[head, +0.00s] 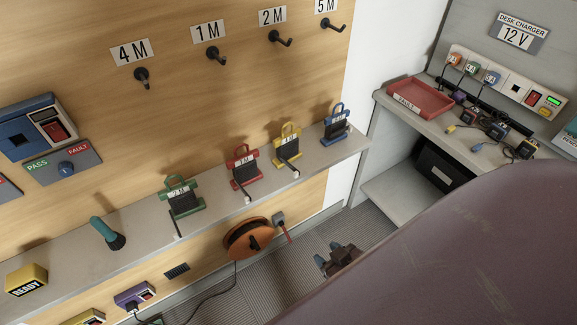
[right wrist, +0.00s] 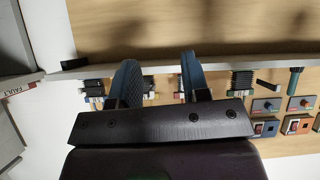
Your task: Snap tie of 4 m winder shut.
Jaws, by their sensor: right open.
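Several winders with dark cable stand in a row on the grey shelf (head: 130,256). The yellow winder (head: 287,142) seems to carry the 4 M label, though its print is small. A dark tie with a pale end (head: 293,172) sticks out at its front and looks open. The red winder (head: 244,165) and green winder (head: 180,196) have similar ties hanging out; the blue winder (head: 336,124) shows none clearly. My right gripper (head: 328,255) is open and empty, in front of and below the shelf. Its spread fingers show in the right wrist view (right wrist: 157,78). My left gripper is not in view.
Labelled hooks, including the 4 M hook (head: 141,76), line the wooden wall. An orange cable reel (head: 248,238) is below the shelf. A red fault tray (head: 419,96) and chargers are on the right desk.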

